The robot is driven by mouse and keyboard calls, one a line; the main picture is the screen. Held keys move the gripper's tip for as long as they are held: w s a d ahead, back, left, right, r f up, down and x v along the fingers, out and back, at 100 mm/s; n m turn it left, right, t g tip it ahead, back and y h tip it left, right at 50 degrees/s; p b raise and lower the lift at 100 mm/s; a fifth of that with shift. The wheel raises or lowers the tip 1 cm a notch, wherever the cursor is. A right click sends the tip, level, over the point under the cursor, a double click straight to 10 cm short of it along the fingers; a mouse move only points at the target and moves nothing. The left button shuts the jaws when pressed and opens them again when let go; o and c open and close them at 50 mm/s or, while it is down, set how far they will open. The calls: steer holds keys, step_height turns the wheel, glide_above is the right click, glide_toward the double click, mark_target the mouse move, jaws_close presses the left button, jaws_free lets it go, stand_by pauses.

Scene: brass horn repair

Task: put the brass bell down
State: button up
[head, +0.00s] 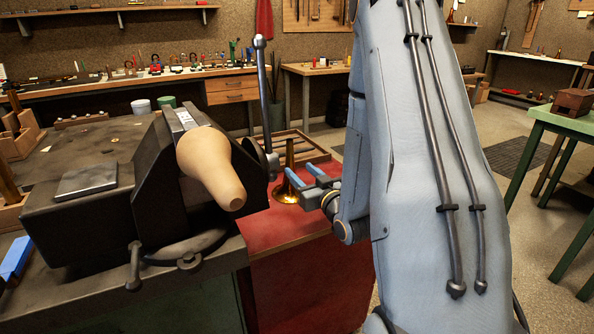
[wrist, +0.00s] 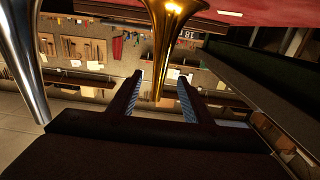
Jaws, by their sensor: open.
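The brass bell (head: 289,157) stands upright, flared end down, on a red-topped bench (head: 312,224) in the head view. In the wrist view, which looks upside down, the brass bell (wrist: 168,40) has its flare at the top, near the red surface, and its narrow tube pointing down. My gripper (head: 298,172) is open beside the bell, with its blue fingers reaching toward it. In the wrist view my gripper (wrist: 161,82) has its two fingers apart, one on each side of the bell's tube, with gaps showing. Part of the flare is hidden in the head view.
A dark vise (head: 170,215) holding a tan wooden form (head: 205,165) stands close left of the bell. A wooden tray (head: 310,147) lies behind it. A silver flared tube (wrist: 27,65) shows at the wrist view's left. The red surface in front is clear.

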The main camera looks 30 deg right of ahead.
steer(key=s+f+g, duration=0.1)
steer(key=g, duration=0.1)
steer(key=s+f+g+h, duration=0.1)
steer(key=g, duration=0.1)
steer(key=s+f+g, duration=0.1)
steer(key=g, duration=0.1)
steer(key=shift+f+m+g+h, duration=0.15)
steer(key=shift+m+g+h, duration=0.15)
steer(key=s+g, duration=0.1)
steer(key=s, duration=0.1)
steer(key=s+a+g, duration=0.1)
steer(key=s+g, duration=0.2)
steer(key=s, duration=0.2)
steer(key=shift+s+a+f+m, duration=0.1)
steer(key=shift+a+f+m, duration=0.25)
steer(key=shift+f+m, duration=0.05)
steer(key=s+a+r+g, duration=0.1)
steer(key=s+a+g, duration=0.2)
steer(key=s, duration=0.6)
steer(key=s+a+r+m+g+y, duration=0.1)
steer(key=s+a+g, duration=0.3)
steer(key=s, duration=0.4)
steer(key=shift+s+a+r+y, duration=0.3)
steer(key=shift+s+a+r, duration=0.1)
steer(key=shift+r, duration=0.4)
